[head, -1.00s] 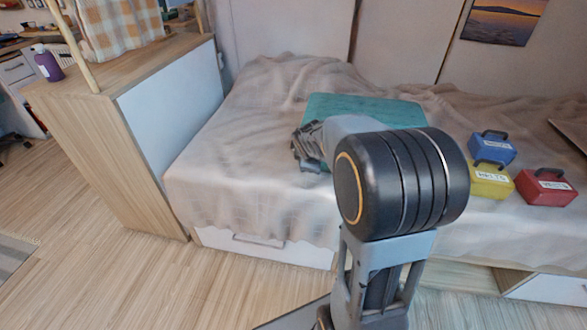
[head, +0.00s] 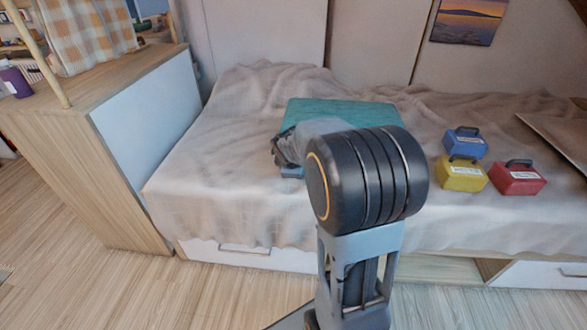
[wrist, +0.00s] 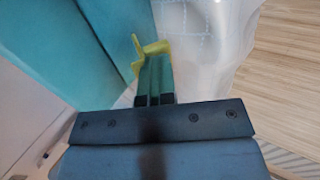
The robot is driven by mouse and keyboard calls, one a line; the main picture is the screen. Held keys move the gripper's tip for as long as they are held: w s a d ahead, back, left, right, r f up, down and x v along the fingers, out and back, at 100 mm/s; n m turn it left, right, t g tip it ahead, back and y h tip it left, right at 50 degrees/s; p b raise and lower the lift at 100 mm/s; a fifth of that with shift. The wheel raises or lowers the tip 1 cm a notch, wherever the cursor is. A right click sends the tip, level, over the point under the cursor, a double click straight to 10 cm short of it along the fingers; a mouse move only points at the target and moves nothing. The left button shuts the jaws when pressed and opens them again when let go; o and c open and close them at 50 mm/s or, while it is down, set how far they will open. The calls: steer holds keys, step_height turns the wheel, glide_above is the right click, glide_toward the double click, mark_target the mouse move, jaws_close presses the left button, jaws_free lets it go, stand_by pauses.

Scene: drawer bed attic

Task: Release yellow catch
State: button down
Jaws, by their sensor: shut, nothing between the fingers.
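The yellow catch (wrist: 148,52) shows in the wrist view as a small bent piece by the edge of a teal case (wrist: 95,35). My gripper (wrist: 154,68) is shut and empty, its fingertips at the catch; I cannot tell whether they touch it. In the head view the teal case (head: 335,108) lies on the bed, its front partly hidden by my arm. My gripper (head: 289,160) is at the case's front left there, its fingertips hard to make out. The catch cannot be made out in the head view.
The bed (head: 215,175) has a rumpled pale cover and a drawer front (head: 250,254) below. Blue (head: 465,142), yellow (head: 461,175) and red (head: 517,178) boxes with handles sit to the right. A wooden cabinet (head: 110,160) stands at the left. Wood floor (head: 110,290) shows in front.

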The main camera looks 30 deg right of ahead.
steer(key=shift+w+d+f, duration=0.1)
steer(key=shift+d, duration=0.05)
steer(key=shift+r, duration=0.35)
steer(key=s+a+r+p, duration=0.4)
steer(key=s+a+r, duration=0.2)
steer(key=s+r, duration=0.2)
steer(key=shift+s+a+r+p, duration=0.3)
steer(key=shift+p, duration=0.1)
